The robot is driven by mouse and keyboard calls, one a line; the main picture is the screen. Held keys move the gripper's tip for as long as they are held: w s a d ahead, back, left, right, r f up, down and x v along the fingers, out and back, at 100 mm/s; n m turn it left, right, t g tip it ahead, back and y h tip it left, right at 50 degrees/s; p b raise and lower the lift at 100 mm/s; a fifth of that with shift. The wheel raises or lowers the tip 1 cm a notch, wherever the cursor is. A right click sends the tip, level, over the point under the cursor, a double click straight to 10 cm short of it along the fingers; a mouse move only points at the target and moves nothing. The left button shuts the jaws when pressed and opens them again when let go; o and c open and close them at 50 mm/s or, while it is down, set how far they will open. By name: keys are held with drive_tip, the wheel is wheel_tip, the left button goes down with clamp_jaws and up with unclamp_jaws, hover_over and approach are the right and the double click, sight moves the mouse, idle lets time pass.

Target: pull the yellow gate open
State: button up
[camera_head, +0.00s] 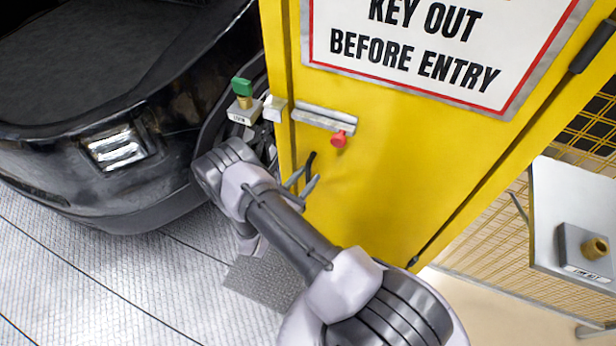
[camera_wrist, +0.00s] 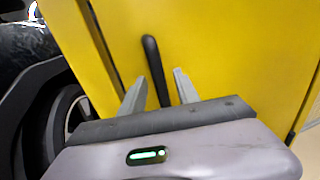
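The yellow gate (camera_head: 400,185) is a tall panel in the middle of the head view, and it fills most of the wrist view (camera_wrist: 235,50). It looks shut, though its edge is partly hard to judge. Its black handle (camera_head: 310,160) stands upright near the left edge, below a grey slide bolt (camera_head: 318,116) with a red knob (camera_head: 339,139). My gripper (camera_head: 308,176) is at the handle. In the wrist view, my gripper (camera_wrist: 160,74) has its fingers apart, one on each side of the handle (camera_wrist: 152,58), with gaps visible. The handle's lower end is hidden.
A green key (camera_head: 241,87) sits in a grey block left of the gate. A dark car (camera_head: 110,100) stands close on the left. A white sign (camera_head: 440,50) is on the gate. A grey panel with a brass lock (camera_head: 594,249) and mesh fencing are at right.

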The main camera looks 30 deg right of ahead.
drive_tip(key=shift+w+d, duration=0.25)
drive_tip(key=shift+d, duration=0.25)
clamp_jaws()
idle(1.1)
